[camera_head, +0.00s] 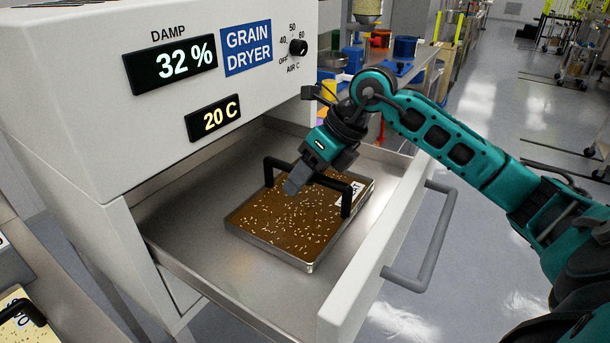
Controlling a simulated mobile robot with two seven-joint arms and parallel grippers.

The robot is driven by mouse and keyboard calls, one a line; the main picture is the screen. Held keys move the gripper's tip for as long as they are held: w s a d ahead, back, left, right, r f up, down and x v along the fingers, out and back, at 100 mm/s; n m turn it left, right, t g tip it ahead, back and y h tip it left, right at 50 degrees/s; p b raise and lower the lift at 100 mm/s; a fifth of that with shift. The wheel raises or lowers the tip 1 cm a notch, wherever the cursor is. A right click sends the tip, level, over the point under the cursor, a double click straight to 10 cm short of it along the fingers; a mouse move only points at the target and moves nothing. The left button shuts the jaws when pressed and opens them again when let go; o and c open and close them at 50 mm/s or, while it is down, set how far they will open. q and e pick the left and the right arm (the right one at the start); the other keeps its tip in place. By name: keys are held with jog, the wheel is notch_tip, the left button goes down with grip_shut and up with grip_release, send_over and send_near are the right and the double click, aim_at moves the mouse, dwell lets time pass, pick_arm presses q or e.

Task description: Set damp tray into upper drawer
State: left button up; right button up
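The tray (274,240) is a shallow metal pan of brown material with pale grains. It sits in the open upper drawer (200,252) of the grain dryer and looks level on the drawer floor. A black arched handle (347,203) spans the tray, with a white label near its right end. My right gripper (297,180) is at the middle of the handle, pointing down and left. A grey finger overlaps the bar and the other finger is hidden, so its grip is unclear. My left gripper is out of view.
The white dryer housing (90,100) overhangs the drawer's back; its displays read damp 32 % and 20 C. The drawer front (375,255) has a grey bar handle (435,235). Bare drawer floor surrounds the tray.

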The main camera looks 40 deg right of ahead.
jog(key=v, duration=1.2)
dwell(0.5)
